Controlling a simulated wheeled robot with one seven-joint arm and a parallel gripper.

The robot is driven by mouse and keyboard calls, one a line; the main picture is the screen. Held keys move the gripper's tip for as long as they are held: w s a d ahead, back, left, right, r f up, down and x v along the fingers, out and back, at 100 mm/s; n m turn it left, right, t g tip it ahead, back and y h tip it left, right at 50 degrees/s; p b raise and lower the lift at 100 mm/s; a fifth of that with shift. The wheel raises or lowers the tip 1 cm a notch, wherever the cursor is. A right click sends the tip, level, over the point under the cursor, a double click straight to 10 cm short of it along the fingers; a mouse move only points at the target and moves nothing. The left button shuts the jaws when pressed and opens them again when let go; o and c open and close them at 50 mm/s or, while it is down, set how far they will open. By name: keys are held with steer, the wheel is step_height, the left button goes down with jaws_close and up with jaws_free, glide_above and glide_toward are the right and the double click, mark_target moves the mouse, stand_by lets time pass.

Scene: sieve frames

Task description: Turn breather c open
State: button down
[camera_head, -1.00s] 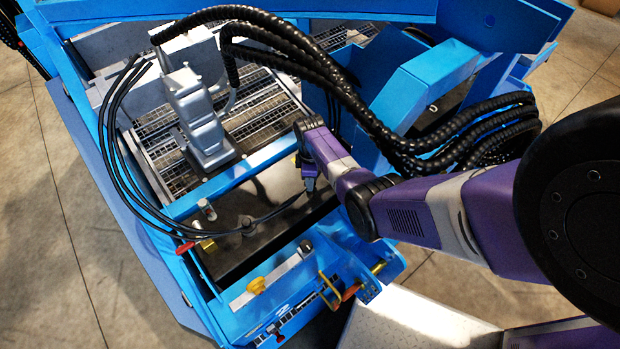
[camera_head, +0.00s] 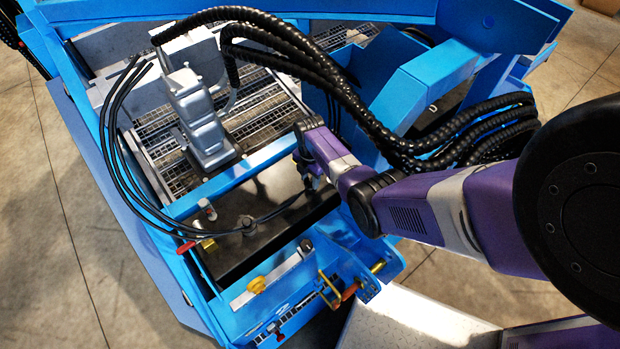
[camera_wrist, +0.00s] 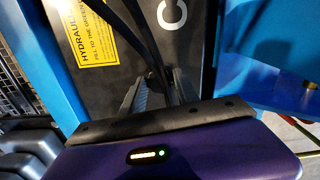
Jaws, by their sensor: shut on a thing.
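My gripper (camera_head: 313,182) is low over the right end of the black tank (camera_head: 262,240) in the head view. In the wrist view my gripper (camera_wrist: 160,88) has its two ribbed grey fingers close together, pointing at the tank's dark top. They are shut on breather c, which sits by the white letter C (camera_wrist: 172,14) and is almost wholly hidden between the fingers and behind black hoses. I cannot tell its turned position.
A yellow warning label (camera_wrist: 85,30) lies left of the fingers. Black hoses (camera_head: 275,212) run across the tank. Blue frame beams (camera_head: 230,178) border the tank closely.

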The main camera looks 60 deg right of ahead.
mark_target(310, 181)
steer(key=shift+n, duration=0.5)
stand_by(0.3)
steer(key=c, duration=0.9)
jaws_free()
steer(key=shift+r+p, duration=0.8)
steer(key=shift+r, duration=3.1)
